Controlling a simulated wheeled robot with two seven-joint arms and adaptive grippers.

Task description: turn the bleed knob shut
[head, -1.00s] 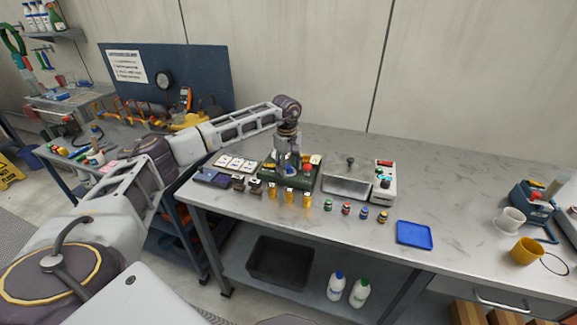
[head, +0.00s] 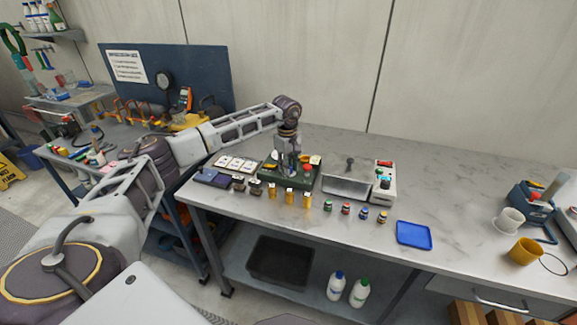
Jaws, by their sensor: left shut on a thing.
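My left gripper (head: 288,166) points down over a dark green panel (head: 300,181) on the grey workbench. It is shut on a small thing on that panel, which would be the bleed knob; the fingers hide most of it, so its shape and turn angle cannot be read. A small blue part shows at the fingertips, and other small coloured parts show on the panel around the gripper. My right gripper is not in view.
Several yellow fittings (head: 290,197) and small coloured caps (head: 346,208) stand along the front. A metal-topped box with buttons (head: 384,183) is right of the panel.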

